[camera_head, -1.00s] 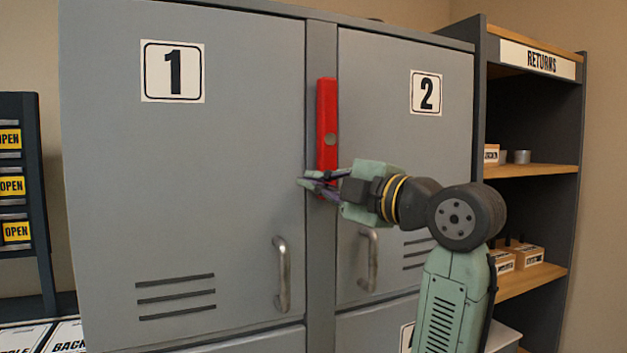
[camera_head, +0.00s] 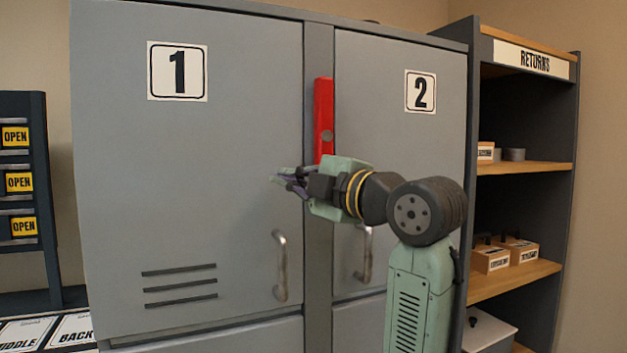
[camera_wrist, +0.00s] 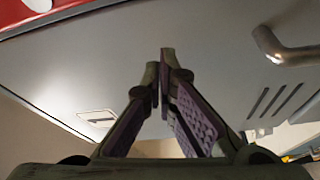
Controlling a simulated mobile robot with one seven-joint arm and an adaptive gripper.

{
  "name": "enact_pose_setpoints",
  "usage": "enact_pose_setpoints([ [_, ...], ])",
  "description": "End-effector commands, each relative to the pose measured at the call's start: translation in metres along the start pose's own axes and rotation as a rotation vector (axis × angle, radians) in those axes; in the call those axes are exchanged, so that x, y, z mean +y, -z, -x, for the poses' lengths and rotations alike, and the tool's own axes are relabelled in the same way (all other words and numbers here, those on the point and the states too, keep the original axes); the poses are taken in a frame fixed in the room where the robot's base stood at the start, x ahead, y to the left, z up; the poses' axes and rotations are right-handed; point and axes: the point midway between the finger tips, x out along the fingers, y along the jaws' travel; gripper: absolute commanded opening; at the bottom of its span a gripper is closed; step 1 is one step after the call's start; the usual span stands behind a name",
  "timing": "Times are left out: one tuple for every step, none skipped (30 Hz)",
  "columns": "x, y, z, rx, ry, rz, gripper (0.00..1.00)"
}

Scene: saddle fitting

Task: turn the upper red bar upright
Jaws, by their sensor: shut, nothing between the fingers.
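The upper red bar (camera_head: 323,112) stands upright on the post between doors 1 and 2 in the head view. It has a grey round pivot near its lower visible part, and its lower end is hidden behind my gripper. My gripper (camera_head: 284,181) is shut and empty, in front of the right part of door 1, with its fingertips to the left of the bar and below its visible part. In the wrist view the fingertips (camera_wrist: 165,65) are together, and a red piece (camera_wrist: 60,10) shows at the top left corner.
Door 1 (camera_head: 200,140) and door 2 (camera_head: 400,150) look shut. Their handles, on door 1 (camera_head: 281,266) and door 2 (camera_head: 364,254), stick out below my gripper. A returns shelf (camera_head: 530,168) stands at the right, and a rack with OPEN labels (camera_head: 20,150) at the left.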

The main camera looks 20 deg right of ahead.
Motion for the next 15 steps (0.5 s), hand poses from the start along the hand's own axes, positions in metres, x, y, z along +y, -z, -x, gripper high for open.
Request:
enact_pose_setpoints([
  [0.002, -0.005, 0.022, -0.011, -0.012, 0.002, 0.0],
  [0.002, -0.005, 0.03, -0.011, -0.012, 0.003, 0.0],
  [0.003, -0.005, 0.039, -0.01, -0.012, 0.002, 0.0],
  [0.003, -0.005, 0.046, -0.011, -0.011, 0.002, 0.0],
  [0.003, -0.004, 0.052, -0.009, -0.01, 0.002, 0.0],
  [0.004, -0.004, 0.061, -0.009, -0.01, 0.001, 0.0],
  [0.005, -0.004, 0.067, -0.009, -0.01, 0.001, 0.0],
  [0.005, -0.004, 0.072, -0.009, -0.01, 0.001, 0.0],
  [0.006, -0.003, 0.078, -0.008, -0.009, 0.002, 0.0],
  [0.006, -0.003, 0.083, -0.008, -0.009, 0.002, 0.0],
  [0.007, -0.003, 0.086, -0.008, -0.009, 0.002, 0.0],
  [0.007, -0.003, 0.091, -0.007, -0.009, 0.002, 0.0],
  [0.008, -0.003, 0.093, -0.007, -0.009, 0.001, 0.0],
  [0.008, -0.003, 0.095, -0.007, -0.008, 0.001, 0.0],
  [0.008, -0.003, 0.098, -0.007, -0.008, 0.001, 0.0],
])
